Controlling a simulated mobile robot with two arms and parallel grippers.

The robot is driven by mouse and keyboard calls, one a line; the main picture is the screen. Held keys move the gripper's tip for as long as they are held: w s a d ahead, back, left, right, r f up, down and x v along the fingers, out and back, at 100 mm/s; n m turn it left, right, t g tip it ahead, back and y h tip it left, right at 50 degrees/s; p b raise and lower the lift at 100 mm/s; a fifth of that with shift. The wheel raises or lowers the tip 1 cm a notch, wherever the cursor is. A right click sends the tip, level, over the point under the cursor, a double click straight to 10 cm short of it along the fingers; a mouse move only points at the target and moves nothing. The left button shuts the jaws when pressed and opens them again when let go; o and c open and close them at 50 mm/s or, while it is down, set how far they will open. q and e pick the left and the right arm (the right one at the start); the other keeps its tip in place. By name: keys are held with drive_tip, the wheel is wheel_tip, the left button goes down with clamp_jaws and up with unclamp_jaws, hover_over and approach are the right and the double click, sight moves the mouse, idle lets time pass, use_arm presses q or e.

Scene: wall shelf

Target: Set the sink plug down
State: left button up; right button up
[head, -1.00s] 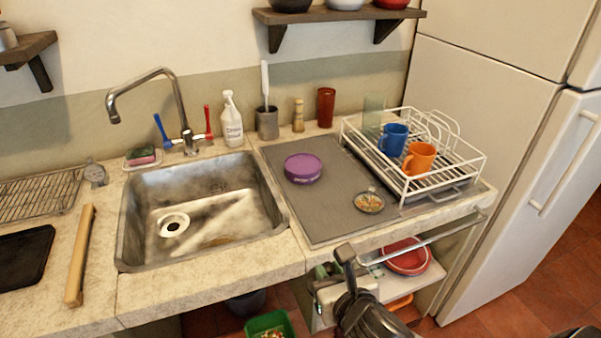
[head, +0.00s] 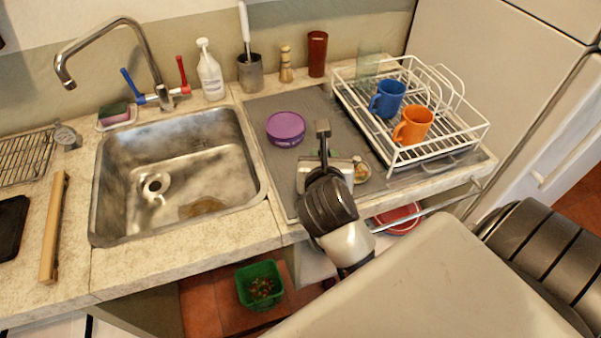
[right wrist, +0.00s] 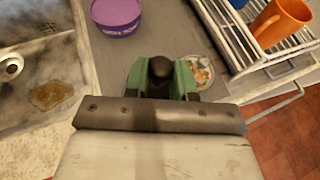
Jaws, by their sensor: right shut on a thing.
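My right gripper (head: 325,168) is over the front of the grey mat (head: 262,122), right of the sink (head: 180,170). In the right wrist view its green fingertips (right wrist: 160,75) are shut on a small, dark, rounded thing, which looks like the sink plug (right wrist: 157,67). Most of the plug is hidden by the fingers, and I cannot tell whether it touches the mat. The sink's drain (head: 155,185) shows at the bottom of the basin. My left gripper is not in view.
A purple tub (head: 286,129) stands behind the gripper. A small dish of food bits (right wrist: 197,72) lies just to its right. The white dish rack (head: 440,130) holds a blue mug (head: 387,98) and an orange mug (head: 413,125). The mat's left strip is clear.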

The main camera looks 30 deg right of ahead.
drive_tip(key=w, duration=0.1)
drive_tip(key=w+a+f, duration=0.1)
drive_tip(key=w, duration=0.1)
drive_tip(key=w+f, duration=0.1)
drive_tip(key=shift+w+a+f, duration=0.15)
drive_tip(key=shift+a+f, duration=0.05)
drive_tip(key=shift+f, duration=0.05)
drive_tip(key=shift+w+a+f, duration=0.2)
drive_tip(key=shift+w+f, duration=0.2)
wheel_tip(320, 180, down, 3)
drive_tip(key=shift+f+p, duration=0.2)
drive_tip(key=shift+p, duration=0.15)
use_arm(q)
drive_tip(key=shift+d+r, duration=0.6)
use_arm(e)
drive_tip(key=shift+f, duration=0.15)
drive_tip(key=shift+f, duration=0.2)
drive_tip(key=o, duration=0.9)
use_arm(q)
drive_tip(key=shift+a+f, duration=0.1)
